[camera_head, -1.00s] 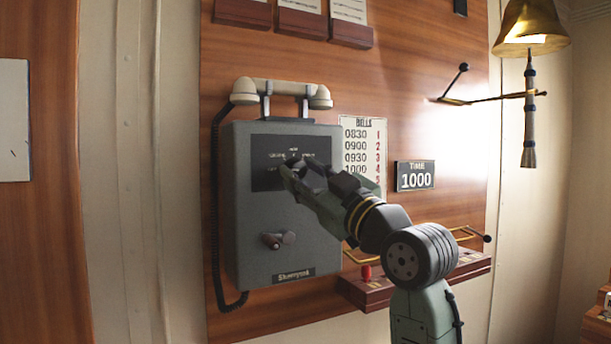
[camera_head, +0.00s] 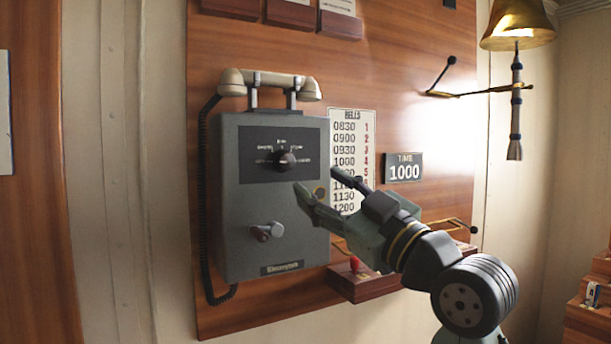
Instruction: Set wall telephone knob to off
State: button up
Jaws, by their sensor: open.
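The grey wall telephone (camera_head: 240,225) hangs on the wood panel, with a cream handset (camera_head: 268,81) resting on its cradle. Its black knob (camera_head: 285,160) sits on a dark label plate (camera_head: 258,148) on the upper front. The small lettering around the knob is too blurred to read, so I cannot tell its setting. A crank handle (camera_head: 266,231) is lower on the front. My gripper (camera_head: 314,180) is open and empty, below and to the right of the knob, apart from it. Its fingers point left toward the telephone's right part.
A bells chart (camera_head: 350,140) and a time sign (camera_head: 404,168) are right of the telephone. A wooden box with a red knob (camera_head: 355,280) is below right. A brass bell (camera_head: 517,25) hangs at upper right.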

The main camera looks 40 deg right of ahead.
jog(key=shift+v, duration=1.6)
